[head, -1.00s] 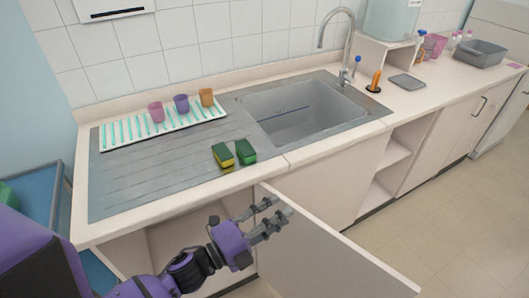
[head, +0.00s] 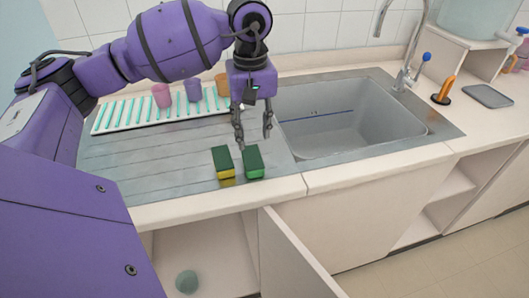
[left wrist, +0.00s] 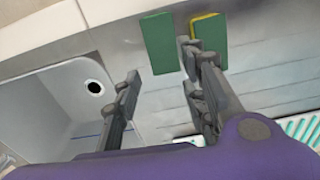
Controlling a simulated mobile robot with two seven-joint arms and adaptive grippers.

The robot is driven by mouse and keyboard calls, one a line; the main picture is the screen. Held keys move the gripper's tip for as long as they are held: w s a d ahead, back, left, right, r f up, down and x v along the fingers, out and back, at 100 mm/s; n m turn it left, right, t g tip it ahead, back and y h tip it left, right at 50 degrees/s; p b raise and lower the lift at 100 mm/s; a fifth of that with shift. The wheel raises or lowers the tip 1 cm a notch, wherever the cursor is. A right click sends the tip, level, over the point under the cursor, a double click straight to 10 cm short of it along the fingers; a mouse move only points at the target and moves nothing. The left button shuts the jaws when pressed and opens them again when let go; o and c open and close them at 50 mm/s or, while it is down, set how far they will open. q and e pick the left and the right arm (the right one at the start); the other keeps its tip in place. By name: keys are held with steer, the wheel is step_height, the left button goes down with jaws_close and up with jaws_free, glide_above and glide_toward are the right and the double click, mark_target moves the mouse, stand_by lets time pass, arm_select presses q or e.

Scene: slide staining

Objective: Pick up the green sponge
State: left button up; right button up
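The green sponge (head: 253,162), a block with a dark green top, lies on the metal drainboard near the counter's front edge. A yellow sponge (head: 223,163) with a dark green top lies just left of it. My left gripper (head: 254,130) points down above and slightly behind the green sponge, open and empty. In the left wrist view, the green sponge (left wrist: 160,42) lies beyond the parted fingertips (left wrist: 160,72). One finger partly covers the yellow sponge (left wrist: 210,33) there. My right gripper is not in view.
The sink basin (head: 350,115) is right of the sponges. Behind my gripper, a striped drying mat (head: 120,118) holds a pink cup (head: 161,95), a purple cup (head: 193,90) and an orange cup (head: 222,84). A cabinet door (head: 290,262) stands open below the counter.

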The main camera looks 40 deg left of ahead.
mark_target(252, 156)
arm_select(q)
steer(key=f, duration=0.2)
steer(key=s+f, duration=0.1)
steer(key=f, duration=0.1)
steer(key=d+f+p, duration=0.1)
steer(key=f, duration=0.2)
steer(key=shift+s, duration=0.4)
steer(key=c, duration=0.4)
